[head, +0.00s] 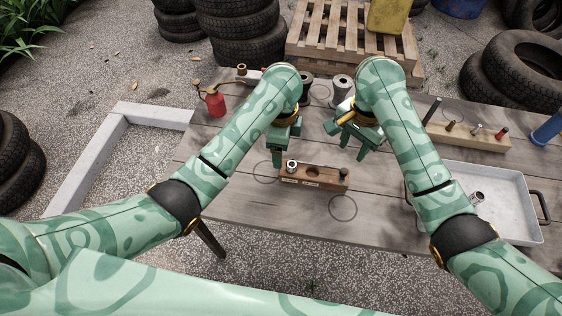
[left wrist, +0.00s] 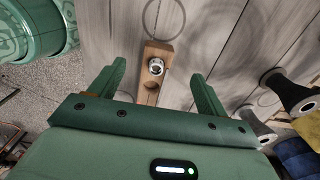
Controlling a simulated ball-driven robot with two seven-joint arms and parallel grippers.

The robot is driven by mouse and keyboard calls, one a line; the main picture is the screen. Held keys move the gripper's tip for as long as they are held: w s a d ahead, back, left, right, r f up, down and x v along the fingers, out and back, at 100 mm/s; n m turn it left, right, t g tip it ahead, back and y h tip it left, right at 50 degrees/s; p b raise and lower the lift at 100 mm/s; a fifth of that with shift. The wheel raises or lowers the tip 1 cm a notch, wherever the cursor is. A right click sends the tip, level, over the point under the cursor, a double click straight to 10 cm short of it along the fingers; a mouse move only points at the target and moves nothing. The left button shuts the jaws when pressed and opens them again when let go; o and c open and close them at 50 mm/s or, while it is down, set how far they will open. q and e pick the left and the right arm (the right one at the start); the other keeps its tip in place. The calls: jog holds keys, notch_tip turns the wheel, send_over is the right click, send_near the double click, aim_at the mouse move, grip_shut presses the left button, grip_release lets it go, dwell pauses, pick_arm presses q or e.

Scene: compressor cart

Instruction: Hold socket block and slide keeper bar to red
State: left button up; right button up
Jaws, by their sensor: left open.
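The wooden socket block (head: 318,185) lies near the table's front edge. A metal socket (head: 292,166) stands at its left end, a round hole is in its middle, and a dark peg (head: 344,174) is at its right end. I cannot clearly make out a keeper bar or red mark on it. My left gripper (head: 284,152) is just behind the block's left end. In the left wrist view its open, empty fingers stand either side of the block (left wrist: 158,47), apart from it. My right gripper (head: 350,140) looks open and empty, behind the block's right end.
A wooden rack (head: 470,138) with several pegs or sockets, one red, stands at the right. A grey metal tray (head: 515,190) is at the front right, partly behind my right arm. A red oil can (head: 215,102) stands at the back left. Grey spools (head: 343,85) stand behind the grippers.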

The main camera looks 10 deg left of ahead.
pick_arm(q)
notch_tip(320, 180, down, 11)
jog(key=shift+f, duration=0.1)
dwell(0.3)
